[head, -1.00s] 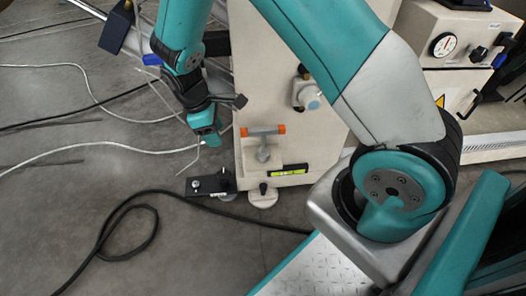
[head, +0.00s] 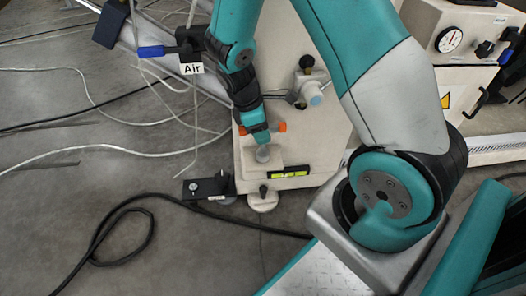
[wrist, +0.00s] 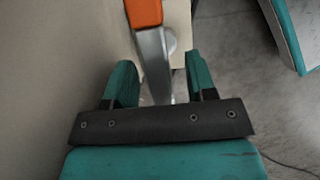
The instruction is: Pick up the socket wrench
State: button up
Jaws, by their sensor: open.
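The socket wrench (head: 281,127) is a grey T-shape with orange handle ends. It stands at the front of the beige machine, its round grey lower end over a small beige ledge (head: 284,158). My gripper (head: 262,138) is in front of the handle's middle in the head view and hides part of it. In the wrist view, the grey bar of the wrench (wrist: 152,48) runs down the picture between the two teal fingers of my gripper (wrist: 161,80), one orange end at the top. The fingers are apart; I cannot tell whether either touches the wrench.
The beige machine face (wrist: 55,60) rises close on the left in the wrist view. A yellow-green level (head: 290,174) is on the machine below the ledge. A grey valve (head: 309,92) sticks out to the upper right. Cables (head: 150,215) lie across the floor.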

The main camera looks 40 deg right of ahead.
jog(key=shift+s+d+f+b, duration=0.35)
jog(key=shift+d+f+b, duration=0.05)
jog(key=shift+f+b, duration=0.25)
jog(key=shift+r, duration=0.1)
grip_shut()
